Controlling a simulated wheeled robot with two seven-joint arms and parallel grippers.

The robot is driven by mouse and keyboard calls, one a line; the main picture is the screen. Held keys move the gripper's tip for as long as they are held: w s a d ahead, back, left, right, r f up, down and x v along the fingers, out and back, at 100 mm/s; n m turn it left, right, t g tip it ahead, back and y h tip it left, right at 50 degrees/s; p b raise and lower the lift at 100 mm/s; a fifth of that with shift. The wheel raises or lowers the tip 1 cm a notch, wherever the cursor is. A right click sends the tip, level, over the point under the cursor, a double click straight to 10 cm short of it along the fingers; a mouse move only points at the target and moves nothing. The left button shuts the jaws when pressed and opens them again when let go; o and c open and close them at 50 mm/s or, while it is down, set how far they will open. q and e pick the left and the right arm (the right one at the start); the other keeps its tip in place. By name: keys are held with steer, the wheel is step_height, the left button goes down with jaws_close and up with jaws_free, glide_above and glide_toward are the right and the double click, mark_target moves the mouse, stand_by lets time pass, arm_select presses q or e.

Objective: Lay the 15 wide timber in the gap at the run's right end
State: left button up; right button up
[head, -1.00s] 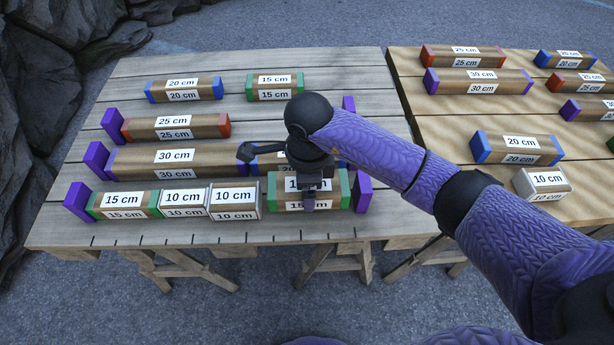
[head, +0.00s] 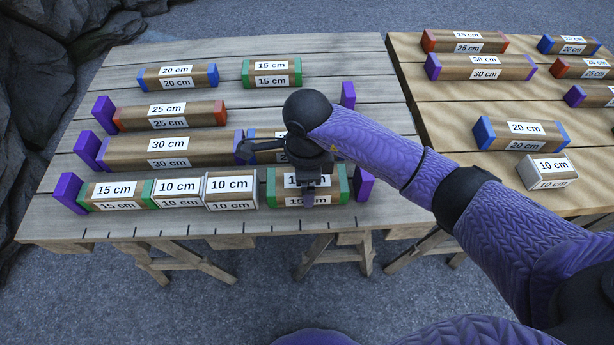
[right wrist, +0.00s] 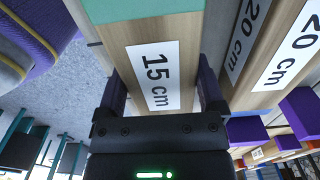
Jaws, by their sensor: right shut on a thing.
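The 15 cm timber (head: 287,199), with green ends, is at the right end of the front run. My right gripper (head: 308,200) is shut on its middle from above. In the right wrist view the gripper (right wrist: 158,100) has the timber (right wrist: 150,35) between its fingers. The timber lies between a white 10 cm timber (head: 232,191) and the right purple stop (head: 364,186), with a narrow space on its left. Its right end is close to the stop; I cannot tell whether they touch or whether it rests on the table. My left gripper is not in view.
The front run also holds another green-ended 15 cm timber (head: 117,194) and a 10 cm timber (head: 178,193). Behind stand a 30 cm timber (head: 170,151) and a 25 cm timber (head: 170,115). Spare timbers lie on the right table (head: 430,140).

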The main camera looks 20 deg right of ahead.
steer(key=shift+f, duration=0.2)
steer(key=o, duration=1.1)
step_height(320, 180, up, 10)
steer(key=p, duration=0.5)
